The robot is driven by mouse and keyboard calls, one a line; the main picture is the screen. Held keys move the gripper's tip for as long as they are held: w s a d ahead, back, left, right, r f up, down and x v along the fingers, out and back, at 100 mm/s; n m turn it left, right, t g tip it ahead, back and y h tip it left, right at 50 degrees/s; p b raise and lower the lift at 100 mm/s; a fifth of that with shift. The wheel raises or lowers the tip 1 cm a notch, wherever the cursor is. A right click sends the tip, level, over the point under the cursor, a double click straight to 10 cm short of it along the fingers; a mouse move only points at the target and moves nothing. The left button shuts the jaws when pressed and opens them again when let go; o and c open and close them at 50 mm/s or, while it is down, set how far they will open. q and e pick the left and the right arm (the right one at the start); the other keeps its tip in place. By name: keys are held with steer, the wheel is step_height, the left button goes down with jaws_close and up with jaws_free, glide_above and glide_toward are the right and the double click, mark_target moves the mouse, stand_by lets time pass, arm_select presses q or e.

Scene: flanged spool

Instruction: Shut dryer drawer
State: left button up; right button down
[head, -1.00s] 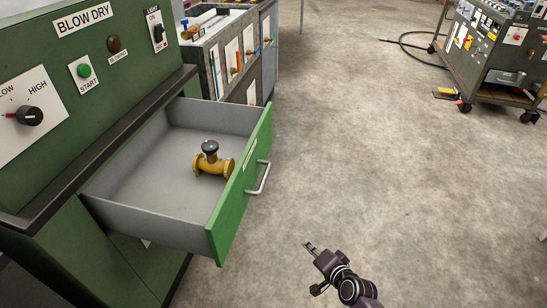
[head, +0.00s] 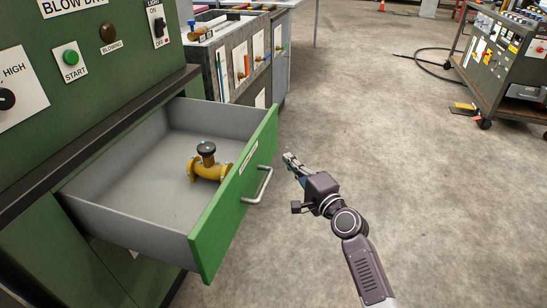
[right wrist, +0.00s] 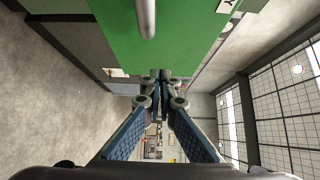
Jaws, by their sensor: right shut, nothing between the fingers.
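The dryer drawer (head: 205,235) is pulled out of the green dryer (head: 95,75). Its green front has a silver bar handle (head: 265,186). A yellow flanged valve (head: 208,168) with a black knob lies inside the drawer. My right gripper (head: 287,157) is shut and empty, a short way to the right of the drawer front and near the handle, apart from both. In the right wrist view the shut fingertips (right wrist: 160,76) point toward the green front, with the handle (right wrist: 147,18) at the top. My left gripper is not in view.
The dryer panel carries a green start button (head: 70,58) and a dark knob. A grey bench (head: 240,60) with valves stands behind the drawer. A tool cart (head: 500,55) and a black hose are at the far right. The concrete floor right of the drawer is clear.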

mark_target(266, 147)
steer(key=w+a, duration=0.1)
steer(key=a, duration=0.1)
steer(key=w+a, duration=0.2)
steer(key=shift+a, duration=0.35)
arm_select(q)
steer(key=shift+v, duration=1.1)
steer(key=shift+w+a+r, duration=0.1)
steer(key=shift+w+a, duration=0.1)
arm_select(e)
steer(key=shift+w+a, duration=0.1)
steer(key=shift+a, duration=0.05)
